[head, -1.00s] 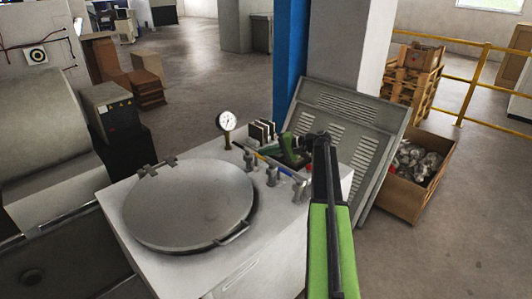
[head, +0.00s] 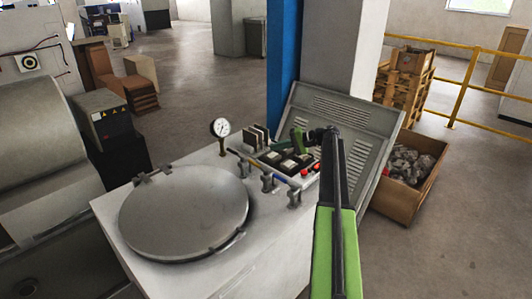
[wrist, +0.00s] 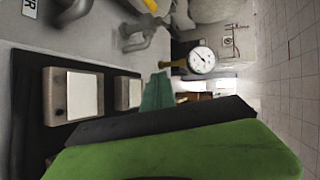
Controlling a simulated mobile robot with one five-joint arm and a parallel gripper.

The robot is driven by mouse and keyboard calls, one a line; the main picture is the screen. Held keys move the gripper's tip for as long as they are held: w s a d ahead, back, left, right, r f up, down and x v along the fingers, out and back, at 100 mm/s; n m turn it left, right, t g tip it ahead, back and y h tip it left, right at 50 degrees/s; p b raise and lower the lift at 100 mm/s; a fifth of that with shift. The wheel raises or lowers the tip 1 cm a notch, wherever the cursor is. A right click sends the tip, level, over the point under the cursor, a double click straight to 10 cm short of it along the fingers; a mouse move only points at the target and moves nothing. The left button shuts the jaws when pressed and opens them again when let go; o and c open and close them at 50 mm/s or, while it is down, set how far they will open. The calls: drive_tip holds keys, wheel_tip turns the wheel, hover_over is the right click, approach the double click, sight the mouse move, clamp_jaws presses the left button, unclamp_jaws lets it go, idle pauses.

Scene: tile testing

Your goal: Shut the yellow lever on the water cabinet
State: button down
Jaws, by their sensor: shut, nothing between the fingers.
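The water cabinet (head: 280,255) is a white box with a round grey lid, seen in the head view. Several grey valves stand along its top between the lid and a control panel. The yellow lever (wrist: 150,5) shows only as a small yellow piece on a valve at the top edge of the wrist view. My gripper (head: 298,138) is shut and empty above the panel, behind and right of the valves. Its green fingertips (wrist: 157,92) are apart from the lever in the wrist view.
A pressure gauge (head: 220,128) stands upright behind the lid. The black panel (head: 288,162) carries square meters and red buttons. A slatted grey panel (head: 350,130) leans behind the cabinet.

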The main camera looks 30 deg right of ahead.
drive_tip(key=shift+w+d+r+p, duration=0.15)
drive_tip(key=shift+d+r, duration=0.05)
drive_tip(key=shift+d, duration=0.35)
drive_tip(key=shift+w+d+r+p, duration=0.1)
drive_tip(key=shift+d+r, duration=0.15)
drive_tip(key=shift+d, duration=0.35)
drive_tip(key=shift+w+d+r+p, duration=0.15)
drive_tip(key=shift+d+r, duration=0.05)
drive_tip(key=shift+d, duration=0.35)
